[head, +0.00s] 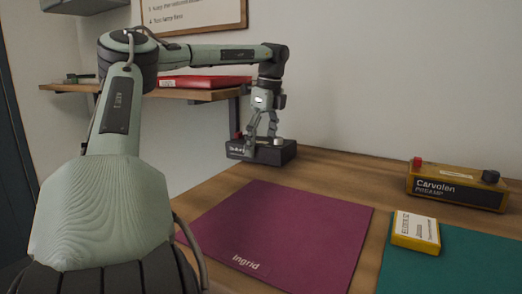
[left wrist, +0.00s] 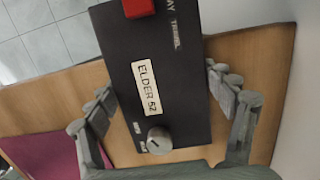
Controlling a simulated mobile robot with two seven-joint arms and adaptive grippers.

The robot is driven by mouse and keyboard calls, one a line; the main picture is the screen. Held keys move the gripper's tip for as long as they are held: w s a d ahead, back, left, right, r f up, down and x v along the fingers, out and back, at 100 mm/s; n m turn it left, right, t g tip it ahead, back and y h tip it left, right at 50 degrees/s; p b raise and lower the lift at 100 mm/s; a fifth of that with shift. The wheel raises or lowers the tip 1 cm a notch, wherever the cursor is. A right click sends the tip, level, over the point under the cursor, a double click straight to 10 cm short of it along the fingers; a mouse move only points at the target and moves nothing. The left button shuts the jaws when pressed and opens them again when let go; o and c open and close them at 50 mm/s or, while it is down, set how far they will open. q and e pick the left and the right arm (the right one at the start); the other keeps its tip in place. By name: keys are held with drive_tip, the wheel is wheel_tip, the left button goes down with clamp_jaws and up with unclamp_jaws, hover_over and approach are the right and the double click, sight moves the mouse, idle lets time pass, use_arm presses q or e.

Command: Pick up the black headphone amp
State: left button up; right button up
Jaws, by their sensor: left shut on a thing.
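The black headphone amp (head: 287,152) is a low black box at the back left of the wooden desk, below my left gripper (head: 262,141). In the left wrist view, the amp (left wrist: 150,95) fills the middle, with a red button, a pale label reading "ELDER 52" and a silver knob on its top. My left gripper's fingers (left wrist: 165,108) lie on either side of the amp, and the gripper is shut on it. I cannot tell whether the amp's underside touches the desk. My right gripper is not in view.
A purple mat (head: 285,225) lies in front of the amp. A yellow and black preamp (head: 455,188) stands at the right. A small yellow box (head: 415,232) lies on a teal mat (head: 470,260). A wall shelf (head: 200,95) holds a red item (head: 200,82) behind my left arm.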

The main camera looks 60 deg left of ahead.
sight(260, 141)
use_arm(q)
drive_tip(key=c, duration=0.3)
drive_tip(key=shift+c, duration=0.2)
drive_tip(key=shift+r, duration=0.1)
drive_tip(key=shift+r, duration=0.15)
drive_tip(key=shift+s+r+b, duration=0.15)
drive_tip(key=shift+r+b, duration=0.05)
drive_tip(key=shift+b, duration=0.1)
wheel_tip(260, 141, up, 7)
drive_tip(key=shift+f, duration=0.2)
drive_tip(key=s+d+b, duration=0.3)
drive_tip(key=s+d, duration=0.2)
drive_tip(key=s, duration=0.3)
drive_tip(key=s+d+b, duration=0.3)
drive_tip(key=s+d, duration=0.2)
drive_tip(key=s, duration=0.3)
drive_tip(key=shift+s+d+f, duration=0.2)
drive_tip(key=shift+s+d, duration=0.1)
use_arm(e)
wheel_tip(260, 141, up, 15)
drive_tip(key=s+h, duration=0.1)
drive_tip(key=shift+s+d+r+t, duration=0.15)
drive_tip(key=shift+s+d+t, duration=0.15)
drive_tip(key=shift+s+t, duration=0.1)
